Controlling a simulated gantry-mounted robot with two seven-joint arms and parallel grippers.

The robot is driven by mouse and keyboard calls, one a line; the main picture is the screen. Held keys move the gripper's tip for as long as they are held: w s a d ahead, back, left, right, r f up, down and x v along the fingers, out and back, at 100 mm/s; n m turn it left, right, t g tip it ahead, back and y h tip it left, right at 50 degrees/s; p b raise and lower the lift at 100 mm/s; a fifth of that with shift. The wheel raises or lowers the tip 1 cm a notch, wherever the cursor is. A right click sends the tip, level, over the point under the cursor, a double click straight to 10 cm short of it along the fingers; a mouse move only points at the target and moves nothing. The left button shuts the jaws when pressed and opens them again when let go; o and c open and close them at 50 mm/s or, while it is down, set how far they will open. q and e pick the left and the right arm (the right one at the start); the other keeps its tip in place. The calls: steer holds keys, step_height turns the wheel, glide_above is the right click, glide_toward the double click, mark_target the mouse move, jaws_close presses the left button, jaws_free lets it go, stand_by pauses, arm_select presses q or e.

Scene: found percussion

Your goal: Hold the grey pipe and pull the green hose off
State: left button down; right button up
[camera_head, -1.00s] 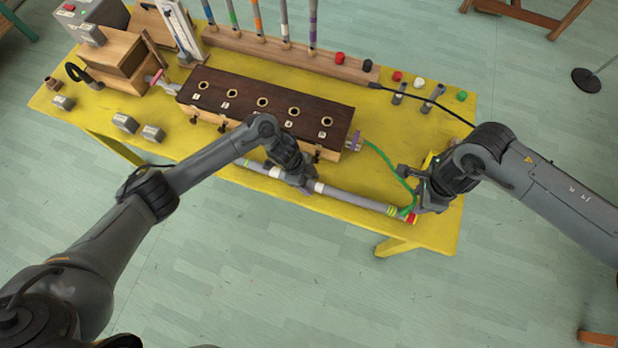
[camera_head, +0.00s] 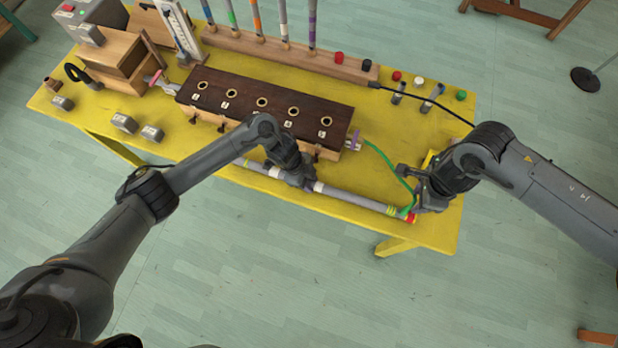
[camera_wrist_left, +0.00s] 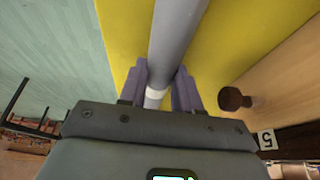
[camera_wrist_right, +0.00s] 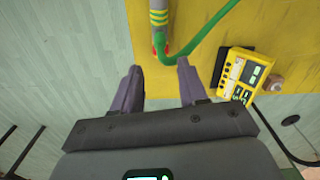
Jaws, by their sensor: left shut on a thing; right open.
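The grey pipe (camera_head: 345,196) lies along the front edge of the yellow table; it also shows in the left wrist view (camera_wrist_left: 177,35). My left gripper (camera_head: 297,180) is shut on the pipe near a white band, with a finger on each side (camera_wrist_left: 161,72). The green hose (camera_head: 386,158) curves from the wooden box's right end to the pipe's right end, which has yellow bands and red by it. In the right wrist view, the hose (camera_wrist_right: 195,45) meets the pipe end just ahead of my right gripper (camera_wrist_right: 159,68). That gripper is open, its fingers apart and empty.
The dark-topped wooden box (camera_head: 262,105) with numbered holes stands behind the pipe. A yellow device (camera_wrist_right: 242,76) with buttons and a display lies near the right gripper. A rack (camera_head: 290,53) of coloured tubes is at the back.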

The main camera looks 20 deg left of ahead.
mark_target(408, 208)
steer(key=shift+o, duration=0.9)
step_height(408, 208, down, 10)
steer(key=shift+f+m, duration=0.1)
steer(key=shift+m, duration=0.9)
jaws_close()
steer(key=shift+r, duration=0.5)
steer(key=shift+r, duration=0.7)
